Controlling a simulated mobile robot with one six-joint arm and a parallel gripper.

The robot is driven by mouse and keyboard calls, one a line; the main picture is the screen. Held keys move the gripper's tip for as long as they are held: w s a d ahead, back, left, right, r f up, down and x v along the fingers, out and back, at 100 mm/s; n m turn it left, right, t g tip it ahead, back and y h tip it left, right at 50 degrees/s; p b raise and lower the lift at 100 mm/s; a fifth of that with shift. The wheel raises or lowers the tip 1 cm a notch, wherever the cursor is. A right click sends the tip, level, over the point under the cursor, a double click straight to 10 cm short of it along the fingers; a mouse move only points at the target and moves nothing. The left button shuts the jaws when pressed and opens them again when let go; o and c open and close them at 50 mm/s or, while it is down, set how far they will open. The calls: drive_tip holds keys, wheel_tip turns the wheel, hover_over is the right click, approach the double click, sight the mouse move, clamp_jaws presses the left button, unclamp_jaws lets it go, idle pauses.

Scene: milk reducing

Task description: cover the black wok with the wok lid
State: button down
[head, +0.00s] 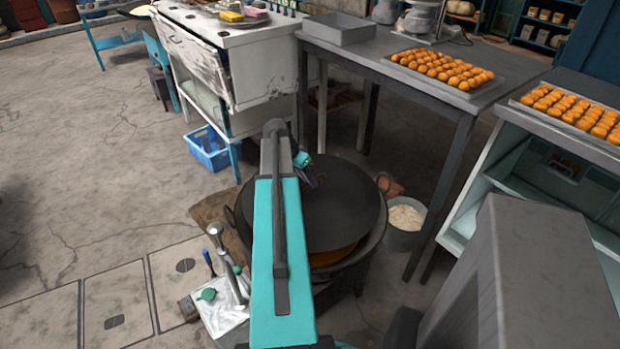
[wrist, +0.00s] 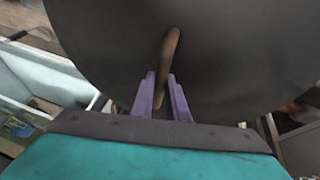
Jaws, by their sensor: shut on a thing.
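The wok lid (head: 345,205) is a large dark grey disc, over the black wok (head: 377,238) in the head view. The lid is set toward the back, so an orange-brown strip of the wok's contents shows at the front. I cannot tell whether the lid touches the rim. My gripper (head: 310,178) is mostly hidden behind my teal arm in the head view. In the wrist view, the purple fingers of my gripper (wrist: 161,92) are shut on the lid's brown handle (wrist: 168,62). The lid's dark face (wrist: 230,50) fills most of that view.
A metal ladle-like tool (head: 227,262) and a white cloth lie left of the wok. A bucket of white stuff (head: 404,217) stands to its right. A grey table (head: 440,100) with trays of orange balls is behind. Open floor lies left.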

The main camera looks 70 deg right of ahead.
drive_tip(key=shift+f+b, duration=2.25)
drive_tip(key=shift+f, duration=2.2)
drive_tip(key=shift+f, duration=0.25)
drive_tip(key=c, duration=1.6)
unclamp_jaws()
drive_tip(key=shift+c, duration=0.2)
drive_tip(key=shift+f, duration=0.1)
drive_tip(key=b+v, duration=0.1)
drive_tip(key=v, duration=1.3)
drive_tip(key=shift+b, duration=0.35)
